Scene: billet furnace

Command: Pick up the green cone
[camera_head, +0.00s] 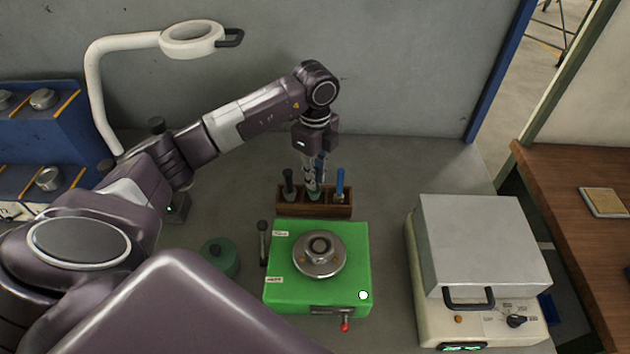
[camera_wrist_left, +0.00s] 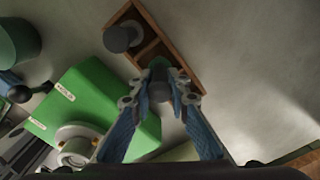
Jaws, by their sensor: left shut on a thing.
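A small wooden rack (camera_head: 328,210) stands on the grey bench and holds several upright handled pieces. My left gripper (camera_head: 314,188) points down over the rack's middle, shut on the green cone (camera_head: 315,196). Only a little green shows at the fingertips; the rest is hidden by the fingers. In the left wrist view the gripper (camera_wrist_left: 159,88) has its blue-padded fingers closed together on a piece at the wooden rack (camera_wrist_left: 185,62). I cannot tell whether the cone is clear of its slot. My right gripper is not in view.
A green box (camera_head: 285,295) with a round metal fixture (camera_head: 320,255) stands in front. A dark green round container (camera_head: 218,252) is left, a grey-lidded furnace (camera_head: 485,240) right.

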